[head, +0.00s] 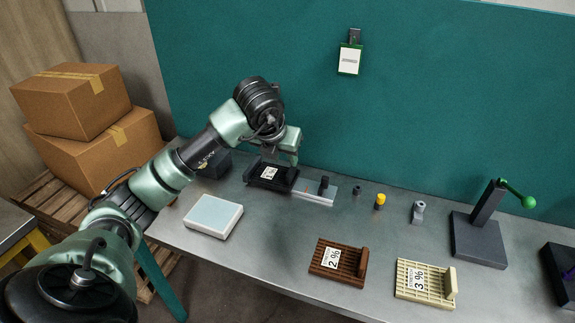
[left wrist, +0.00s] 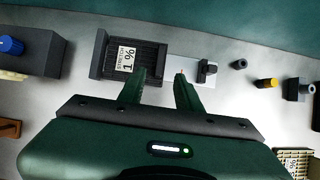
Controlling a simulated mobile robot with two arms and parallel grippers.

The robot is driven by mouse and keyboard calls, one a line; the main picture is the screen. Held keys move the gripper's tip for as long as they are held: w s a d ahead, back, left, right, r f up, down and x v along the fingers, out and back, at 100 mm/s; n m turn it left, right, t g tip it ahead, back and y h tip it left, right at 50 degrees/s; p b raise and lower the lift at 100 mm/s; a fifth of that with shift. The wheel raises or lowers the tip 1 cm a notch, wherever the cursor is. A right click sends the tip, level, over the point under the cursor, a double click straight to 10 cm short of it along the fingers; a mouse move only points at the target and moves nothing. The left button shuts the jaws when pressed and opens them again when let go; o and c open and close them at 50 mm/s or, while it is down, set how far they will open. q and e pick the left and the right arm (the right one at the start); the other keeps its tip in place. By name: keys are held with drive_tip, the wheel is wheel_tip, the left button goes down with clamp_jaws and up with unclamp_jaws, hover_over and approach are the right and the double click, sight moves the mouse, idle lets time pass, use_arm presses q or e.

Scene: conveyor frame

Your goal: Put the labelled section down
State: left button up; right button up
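A black slatted section (head: 270,178) with a white "1 %" label lies at the back of the bench, at the left end of a pale plate (head: 315,197). It also shows in the left wrist view (left wrist: 148,52). My left gripper (left wrist: 160,76) is open, its two fingers apart near the section's right end; I cannot tell if they touch it. In the head view the left gripper (head: 290,158) is at that same end. A brown section (head: 325,262) labelled "2 %" and a cream section (head: 412,278) labelled "3 %" lie near the front edge. My right gripper is out of view.
A yellow-topped peg (head: 380,201), a grey fitting (head: 418,212) and a green-handled lever press (head: 480,240) stand to the right. A tag (head: 349,60) hangs on the teal wall.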

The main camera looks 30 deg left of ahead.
use_arm(q)
drive_tip(key=shift+v, duration=1.35)
